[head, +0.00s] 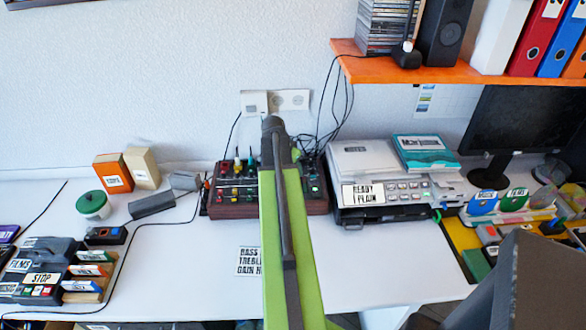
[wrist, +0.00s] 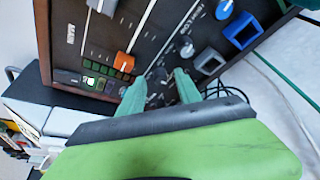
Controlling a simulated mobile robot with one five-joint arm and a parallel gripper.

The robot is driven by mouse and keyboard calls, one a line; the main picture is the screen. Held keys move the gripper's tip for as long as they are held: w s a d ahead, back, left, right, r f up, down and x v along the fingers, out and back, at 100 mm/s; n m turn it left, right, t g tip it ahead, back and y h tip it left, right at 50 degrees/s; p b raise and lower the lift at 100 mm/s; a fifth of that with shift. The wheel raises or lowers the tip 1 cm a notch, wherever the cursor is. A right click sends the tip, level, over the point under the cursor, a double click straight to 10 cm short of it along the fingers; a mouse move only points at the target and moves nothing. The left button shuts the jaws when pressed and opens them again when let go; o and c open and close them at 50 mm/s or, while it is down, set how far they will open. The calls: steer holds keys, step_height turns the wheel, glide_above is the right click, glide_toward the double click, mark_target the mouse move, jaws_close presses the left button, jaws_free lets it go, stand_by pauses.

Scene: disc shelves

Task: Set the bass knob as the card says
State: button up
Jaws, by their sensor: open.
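A mixer with a dark panel and wooden sides (head: 232,211) stands at the back of the white desk, partly hidden by my arm. A white card (head: 248,262) lies in front of it. It shows the words BASS, TREBLE and GAIN H, and my arm covers its right part, so the settings are not readable. In the wrist view my gripper (wrist: 158,86) is open over the mixer panel (wrist: 80,40). Small dark knobs (wrist: 156,75) show between and just beyond the fingertips. I cannot tell which is the bass knob, or whether a finger touches one.
An orange slider cap (wrist: 123,63), a grey knob (wrist: 187,48) and a blue square part (wrist: 242,30) are near the fingers. A printer (head: 385,185) stands right of the mixer, under an orange shelf (head: 430,72). The desk's front middle is clear.

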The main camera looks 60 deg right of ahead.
steer(key=shift+r, duration=0.15)
steer(key=p+v, duration=1.6)
steer(key=v, duration=0.1)
steer(key=shift+r, duration=0.1)
steer(key=shift+s, duration=0.1)
